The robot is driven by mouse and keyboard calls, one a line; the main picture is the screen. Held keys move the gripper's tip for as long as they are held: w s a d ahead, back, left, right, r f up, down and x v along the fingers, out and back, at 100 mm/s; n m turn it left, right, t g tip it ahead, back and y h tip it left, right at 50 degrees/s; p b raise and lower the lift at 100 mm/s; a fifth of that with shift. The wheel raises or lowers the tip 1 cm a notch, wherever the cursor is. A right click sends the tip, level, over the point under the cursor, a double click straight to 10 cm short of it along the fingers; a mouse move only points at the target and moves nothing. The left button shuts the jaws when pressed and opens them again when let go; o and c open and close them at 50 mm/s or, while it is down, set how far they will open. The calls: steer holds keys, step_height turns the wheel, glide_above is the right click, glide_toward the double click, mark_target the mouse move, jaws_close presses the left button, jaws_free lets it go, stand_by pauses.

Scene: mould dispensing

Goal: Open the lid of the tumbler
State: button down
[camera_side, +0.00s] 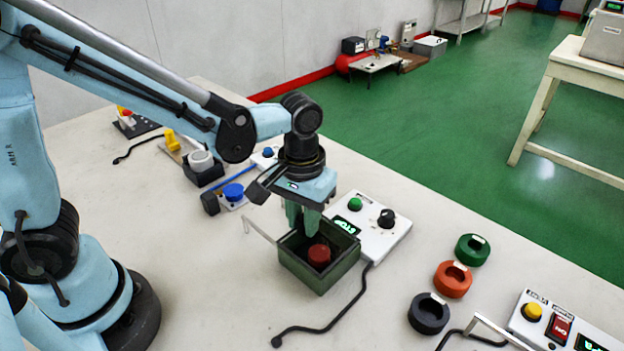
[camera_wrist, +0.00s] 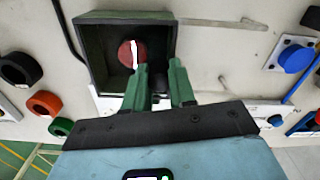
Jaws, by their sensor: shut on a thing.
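A dark green, square-sided box (camera_side: 312,277), which seems to be the tumbler, stands on the table. Its top is open in both views and I cannot make out a separate lid. A red round piece (camera_side: 319,256) sits inside; it also shows in the wrist view (camera_wrist: 126,55) with a white strip across it. My gripper (camera_side: 304,232) points down at the back part of the box opening. In the wrist view its two green fingers (camera_wrist: 160,68) stand slightly apart at the box's near rim, beside the red piece. What they hold is hidden or too dark to name.
A white panel (camera_side: 375,240) with a green button and a black knob stands close behind the box. A thin metal bar (camera_side: 260,230) sticks out at its left. Green (camera_side: 472,250), orange (camera_side: 453,279) and black (camera_side: 429,313) rings lie to the right. The front table is mostly clear.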

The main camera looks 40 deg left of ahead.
steer(key=a, duration=0.9)
steer(key=shift+a, duration=0.3)
steer(key=c, duration=0.9)
jaws_free()
steer(key=shift+c, duration=0.2)
steer(key=shift+r, duration=0.1)
step_height(320, 180, up, 12)
